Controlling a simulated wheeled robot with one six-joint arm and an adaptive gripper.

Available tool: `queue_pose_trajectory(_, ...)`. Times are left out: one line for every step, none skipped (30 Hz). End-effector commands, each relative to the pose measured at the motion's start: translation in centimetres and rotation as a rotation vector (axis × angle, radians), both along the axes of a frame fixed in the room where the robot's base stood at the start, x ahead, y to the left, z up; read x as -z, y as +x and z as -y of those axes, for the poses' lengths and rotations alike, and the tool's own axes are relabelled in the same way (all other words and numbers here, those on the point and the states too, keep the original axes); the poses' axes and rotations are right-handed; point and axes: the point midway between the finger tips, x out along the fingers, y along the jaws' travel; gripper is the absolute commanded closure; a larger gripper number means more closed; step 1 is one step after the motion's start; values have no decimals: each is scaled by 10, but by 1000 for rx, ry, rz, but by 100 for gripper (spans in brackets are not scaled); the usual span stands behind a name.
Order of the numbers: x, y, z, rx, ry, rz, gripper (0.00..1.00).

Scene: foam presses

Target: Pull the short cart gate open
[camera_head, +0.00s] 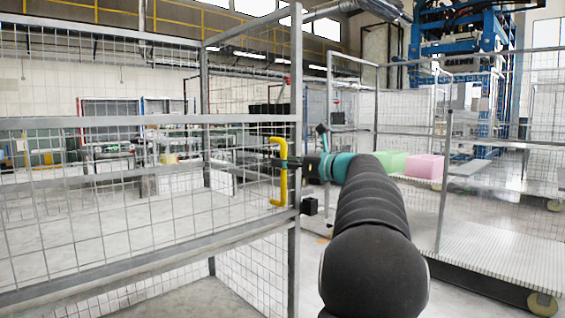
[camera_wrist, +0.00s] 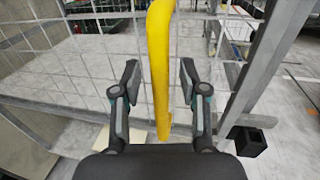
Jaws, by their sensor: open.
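The cart's wire-mesh gate has a grey metal frame (camera_head: 150,252) and fills the left of the head view. A yellow handle (camera_head: 283,172) stands upright near the frame's right post. In the wrist view the yellow handle (camera_wrist: 160,65) runs between the two dark fingers of my gripper (camera_wrist: 157,82). The fingers are apart, with a gap on each side of the handle. In the head view my arm reaches forward and hides part of my gripper beside the handle.
A second cart with a white ribbed deck (camera_head: 505,250) stands at the right. Green (camera_head: 390,162) and pink foam blocks (camera_head: 424,166) lie behind my arm. A small black block (camera_wrist: 250,141) sits beside the post. A blue press (camera_head: 455,50) stands at the back.

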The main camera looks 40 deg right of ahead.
Motion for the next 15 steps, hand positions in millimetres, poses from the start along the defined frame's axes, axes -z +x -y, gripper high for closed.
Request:
queue_pose_trajectory(0, 3, -1, -2, 1, 0, 57)
queue_pose_trajectory(0, 5, -2, -2, 1, 0, 57)
queue_pose_trajectory(0, 6, -2, -1, 1, 0, 57)
queue_pose_trajectory(0, 6, -2, -1, 1, 0, 57)
queue_pose_trajectory(0, 7, -2, -1, 1, 0, 57)
queue_pose_trajectory(0, 7, -2, 0, 1, 0, 57)
queue_pose_trajectory(0, 7, -2, 0, 1, 0, 57)
queue_pose_trajectory(0, 7, -2, 0, 1, 0, 57)
queue_pose_trajectory(0, 7, -2, 0, 0, 0, 57)
queue_pose_trajectory(0, 7, -2, 0, 0, 0, 57)
queue_pose_trajectory(0, 7, -2, 0, 0, 0, 57)
queue_pose_trajectory(0, 7, -2, 0, 0, 0, 59)
queue_pose_trajectory(0, 7, -2, 0, 0, 0, 67)
queue_pose_trajectory(0, 7, -2, 0, 0, 0, 74)
queue_pose_trajectory(0, 7, -2, 0, 0, 0, 84)
